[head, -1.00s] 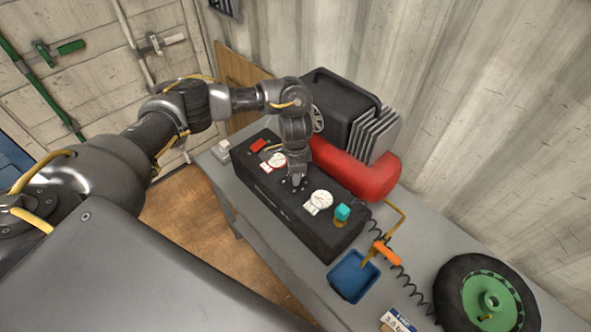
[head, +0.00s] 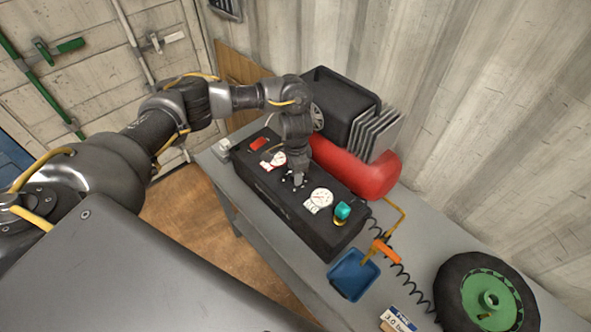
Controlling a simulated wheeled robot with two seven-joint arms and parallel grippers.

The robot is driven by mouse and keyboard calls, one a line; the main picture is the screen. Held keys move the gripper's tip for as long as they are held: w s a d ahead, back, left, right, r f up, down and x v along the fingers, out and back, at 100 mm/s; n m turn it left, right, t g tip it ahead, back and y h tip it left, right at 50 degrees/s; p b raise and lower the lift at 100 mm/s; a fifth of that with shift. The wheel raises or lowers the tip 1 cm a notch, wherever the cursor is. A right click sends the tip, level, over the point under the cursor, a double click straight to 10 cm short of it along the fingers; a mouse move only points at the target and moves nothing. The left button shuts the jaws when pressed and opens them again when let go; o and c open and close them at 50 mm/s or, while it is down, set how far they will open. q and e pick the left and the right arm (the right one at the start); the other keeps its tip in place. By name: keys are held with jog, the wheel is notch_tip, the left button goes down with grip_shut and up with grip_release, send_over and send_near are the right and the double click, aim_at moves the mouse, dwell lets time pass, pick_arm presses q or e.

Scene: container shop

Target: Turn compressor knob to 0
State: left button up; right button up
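The compressor has a black control box (head: 262,183) on the grey bench, with a red tank (head: 372,178) behind it. On its top face are a red switch (head: 258,144), a red-rimmed gauge (head: 278,160), a white gauge (head: 320,197) and a teal knob (head: 342,211) near the right end. My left gripper (head: 297,183) points down at the panel between the two gauges, over a small dark round part with pale marks that it mostly hides. I cannot tell whether its fingers touch that part or are shut. My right gripper is out of view.
A blue tray (head: 352,275), an orange air tool (head: 384,251) and a coiled black hose (head: 408,280) lie right of the box. A wheel with a green hub (head: 490,300) lies at the bench's right end. The corrugated wall (head: 480,120) stands close behind.

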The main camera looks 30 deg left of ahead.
pick_arm(q)
jog(key=shift+o, duration=0.3)
jog(key=shift+d+r, duration=0.1)
jog(key=shift+r, duration=0.2)
notch_tip(320, 180, up, 10)
jog(key=b, duration=0.1)
jog(key=shift+s, duration=0.15)
jog(key=shift+d, duration=0.1)
dwell(0.3)
